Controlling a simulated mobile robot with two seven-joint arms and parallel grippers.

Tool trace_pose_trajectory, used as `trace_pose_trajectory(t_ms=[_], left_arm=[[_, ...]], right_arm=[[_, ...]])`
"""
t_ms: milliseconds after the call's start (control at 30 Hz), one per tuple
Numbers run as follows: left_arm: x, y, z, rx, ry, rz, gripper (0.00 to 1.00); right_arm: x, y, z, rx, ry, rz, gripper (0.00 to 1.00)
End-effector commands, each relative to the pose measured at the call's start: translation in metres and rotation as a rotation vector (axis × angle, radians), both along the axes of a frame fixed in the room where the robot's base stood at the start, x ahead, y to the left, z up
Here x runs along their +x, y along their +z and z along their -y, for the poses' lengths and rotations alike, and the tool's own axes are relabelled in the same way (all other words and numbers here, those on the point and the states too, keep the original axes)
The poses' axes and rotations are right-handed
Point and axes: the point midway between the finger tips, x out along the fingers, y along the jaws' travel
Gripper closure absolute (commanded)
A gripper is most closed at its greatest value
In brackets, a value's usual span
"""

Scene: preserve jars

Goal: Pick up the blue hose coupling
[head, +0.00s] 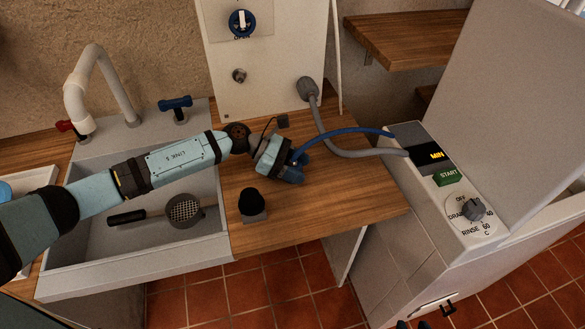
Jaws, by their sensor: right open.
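A blue hose (345,135) arches from the top of the grey machine over the wooden counter. Its free end reaches my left gripper (296,172), which is low over the counter and points right. Dark blue parts show at the gripper's tip. I cannot clearly separate the blue hose coupling from the fingers, nor tell whether they are closed on it. Two dark tips at the bottom edge appear to be my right gripper (413,324), open and apart from the hose.
A grey hose (350,153) runs from a wall elbow to the machine (430,165). A black knob-like piece (252,202) stands near my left gripper. The sink (190,250) holds a strainer (184,210). The counter's front right (350,210) is clear.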

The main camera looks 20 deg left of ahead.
Motion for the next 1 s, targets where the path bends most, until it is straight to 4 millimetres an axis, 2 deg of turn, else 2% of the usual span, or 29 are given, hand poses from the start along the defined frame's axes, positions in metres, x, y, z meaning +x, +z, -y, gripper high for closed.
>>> trace_pose_trajectory(t_ms=[33,100,167,467,633,767,867,1000], left_arm=[[0.000,0.000,0.000,0.000,0.000,0.000,0.61],[0.000,0.000,0.000,0.000,0.000,0.000,0.76],[0.000,0.000,0.000,0.000,0.000,0.000,0.80],[0.000,0.003,0.000,0.000,0.000,0.000,0.80],[0.000,0.018,0.000,0.000,0.000,0.003,0.80],[0.001,0.044,-0.001,0.000,-0.001,0.007,0.80],[0.001,0.074,-0.001,0.000,-0.002,0.009,0.80],[0.000,0.123,0.000,0.001,-0.003,0.009,0.80]], right_arm=[[0.000,0.000,0.000,0.000,0.000,0.000,0.57],[0.000,0.001,0.000,0.000,0.000,0.001,0.57],[0.000,0.001,0.000,0.001,0.001,0.001,0.57],[0.000,0.002,-0.001,0.002,0.001,0.001,0.57],[0.000,0.001,-0.001,0.002,0.001,0.001,0.57],[0.000,0.000,-0.001,0.002,0.001,0.000,0.57],[0.000,-0.001,-0.001,0.003,0.001,-0.001,0.57],[0.000,-0.003,-0.001,0.005,0.000,-0.002,0.57]])
